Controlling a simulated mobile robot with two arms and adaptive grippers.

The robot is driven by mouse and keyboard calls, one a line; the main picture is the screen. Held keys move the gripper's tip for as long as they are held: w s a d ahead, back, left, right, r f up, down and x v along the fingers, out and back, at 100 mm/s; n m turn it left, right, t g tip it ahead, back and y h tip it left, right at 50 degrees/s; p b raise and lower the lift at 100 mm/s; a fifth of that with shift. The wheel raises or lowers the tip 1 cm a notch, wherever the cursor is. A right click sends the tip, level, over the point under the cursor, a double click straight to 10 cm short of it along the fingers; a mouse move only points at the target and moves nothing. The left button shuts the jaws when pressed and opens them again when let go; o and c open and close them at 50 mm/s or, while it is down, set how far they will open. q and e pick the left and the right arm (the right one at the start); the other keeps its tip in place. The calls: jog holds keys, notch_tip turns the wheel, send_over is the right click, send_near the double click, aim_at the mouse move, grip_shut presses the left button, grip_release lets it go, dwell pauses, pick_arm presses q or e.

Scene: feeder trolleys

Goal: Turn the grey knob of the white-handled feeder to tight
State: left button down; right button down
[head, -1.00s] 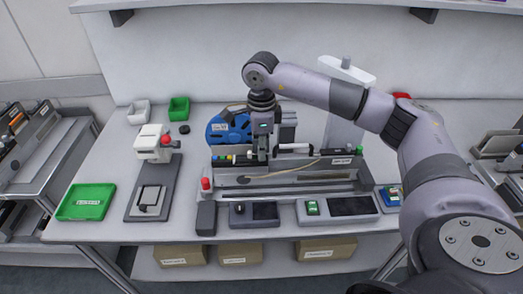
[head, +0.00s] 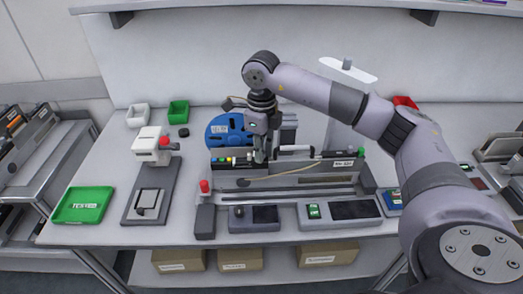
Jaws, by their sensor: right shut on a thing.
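The white-handled feeder (head: 290,182) lies in the long grey rack at the middle of the table. Its white handle (head: 296,148) shows just right of my right gripper, and a blue reel (head: 226,130) stands behind its left part. My right gripper (head: 261,158) points straight down at the top of the feeder, beside the left end of the handle. It is shut on the grey knob, which its fingers hide. I cannot read the knob's position. My left gripper is not in view.
A red button (head: 204,186) stands at the rack's left end. Small devices (head: 340,209) line the front. A white-topped device (head: 150,147) and a green tray (head: 84,205) stand on the left. A white-topped post (head: 347,69) rises behind my right arm. A shelf (head: 290,5) runs above.

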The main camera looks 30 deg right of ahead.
dwell(0.3)
jog(key=c, duration=1.5)
grip_release()
jog(key=shift+r, duration=0.1)
notch_tip(320, 180, up, 12)
jog(key=shift+f, duration=0.1)
